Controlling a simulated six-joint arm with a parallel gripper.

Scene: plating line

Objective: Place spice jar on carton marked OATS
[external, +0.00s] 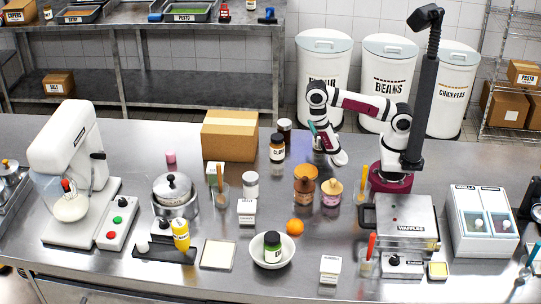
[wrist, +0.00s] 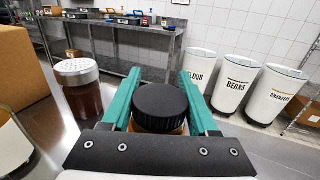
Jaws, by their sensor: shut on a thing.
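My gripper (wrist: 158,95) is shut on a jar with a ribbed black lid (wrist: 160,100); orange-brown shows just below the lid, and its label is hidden. In the external view my gripper (external: 319,131) is low over the back of the counter, and the held jar is mostly hidden there. A plain brown carton (external: 229,136) stands to its left and also shows in the wrist view (wrist: 18,66). I cannot read OATS on any carton in view.
A brown jar with a perforated lid (wrist: 76,72) stands close left of my gripper. A black-lidded jar (external: 277,148) stands in front of it. Orange and pink-lidded tubs (external: 304,190) are nearer the camera. The counter right of the perforated-lid jar is clear.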

